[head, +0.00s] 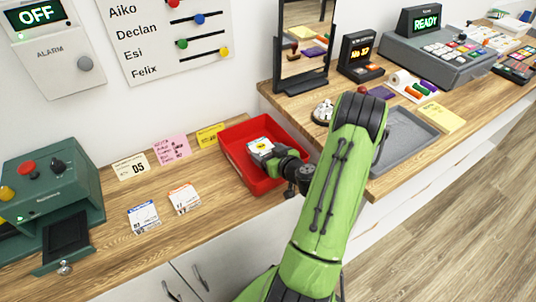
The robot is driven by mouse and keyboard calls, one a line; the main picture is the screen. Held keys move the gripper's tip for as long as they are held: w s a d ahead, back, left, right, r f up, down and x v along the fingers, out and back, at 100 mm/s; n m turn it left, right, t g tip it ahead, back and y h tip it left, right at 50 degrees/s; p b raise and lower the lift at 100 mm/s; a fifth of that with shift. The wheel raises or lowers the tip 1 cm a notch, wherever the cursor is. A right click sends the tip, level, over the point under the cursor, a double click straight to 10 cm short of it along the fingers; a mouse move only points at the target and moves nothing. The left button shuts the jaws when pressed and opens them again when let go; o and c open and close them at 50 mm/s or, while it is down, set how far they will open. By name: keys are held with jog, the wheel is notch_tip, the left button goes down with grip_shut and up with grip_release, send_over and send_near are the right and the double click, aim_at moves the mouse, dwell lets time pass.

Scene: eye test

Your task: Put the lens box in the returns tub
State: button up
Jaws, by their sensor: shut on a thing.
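My gripper (267,152) is over the red tub (227,150) and shut on a small white box with a coloured label, the lens box (260,144). The box shows within the outline of the tub's walls. I cannot tell whether it touches the floor of the tub. The jaws hide part of the box, and my green arm hides the area just right of the tub. No writing shows on the tub to name it as the returns tub.
Two small white packets, one with blue (143,216) and one with orange (184,198), lie left of the tub. Several paper notes (171,149) lie behind them. A green machine (50,190) stands at left. The raised counter at right holds a mirror (305,45) and a grey tray (405,140).

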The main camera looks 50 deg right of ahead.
jog(key=shift+f, duration=0.4)
